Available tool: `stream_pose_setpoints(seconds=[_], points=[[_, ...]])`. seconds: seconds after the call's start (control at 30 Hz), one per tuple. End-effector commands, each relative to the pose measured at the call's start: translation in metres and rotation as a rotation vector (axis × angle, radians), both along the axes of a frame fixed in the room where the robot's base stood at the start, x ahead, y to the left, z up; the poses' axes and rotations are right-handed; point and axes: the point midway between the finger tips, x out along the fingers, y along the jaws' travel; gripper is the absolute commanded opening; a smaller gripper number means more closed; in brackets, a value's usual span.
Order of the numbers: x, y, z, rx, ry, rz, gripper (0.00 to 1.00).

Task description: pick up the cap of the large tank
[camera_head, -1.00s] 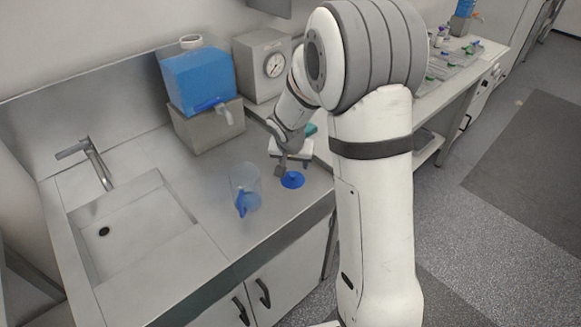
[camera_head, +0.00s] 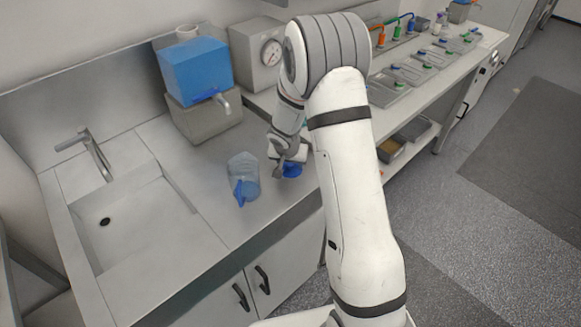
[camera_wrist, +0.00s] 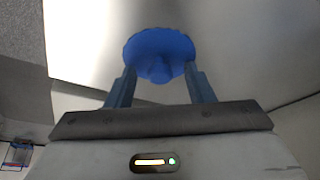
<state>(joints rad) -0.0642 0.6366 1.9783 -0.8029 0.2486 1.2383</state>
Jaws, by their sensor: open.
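The cap is a blue round disc with a small knob, lying on the steel counter; it shows in the head view (camera_head: 292,170) partly behind my gripper, and in the wrist view (camera_wrist: 158,50). My gripper (camera_wrist: 160,75) is open, with one finger on each side of the cap's near part and the knob between them. It also shows at the counter in the head view (camera_head: 281,172). I cannot tell whether the fingers touch the cap. The large tank (camera_head: 195,72) is blue, with a white neck on top and a tap, and stands on a grey block.
A clear jug with a blue handle (camera_head: 243,180) stands left of my gripper, close by. A sink (camera_head: 135,215) lies further left. A grey box with a gauge (camera_head: 262,52) stands behind. The counter between jug and sink is clear.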

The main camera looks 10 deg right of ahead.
Motion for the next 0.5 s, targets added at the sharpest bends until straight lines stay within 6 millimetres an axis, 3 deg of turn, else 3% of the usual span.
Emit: stream_pose_setpoints(seconds=[0.13, 0.5], points=[[-0.0001, 0.0, 0.0002, 0.0, 0.0, 0.0, 0.48], [-0.0003, 0.0001, 0.0004, -0.001, 0.001, 0.001, 0.18]])
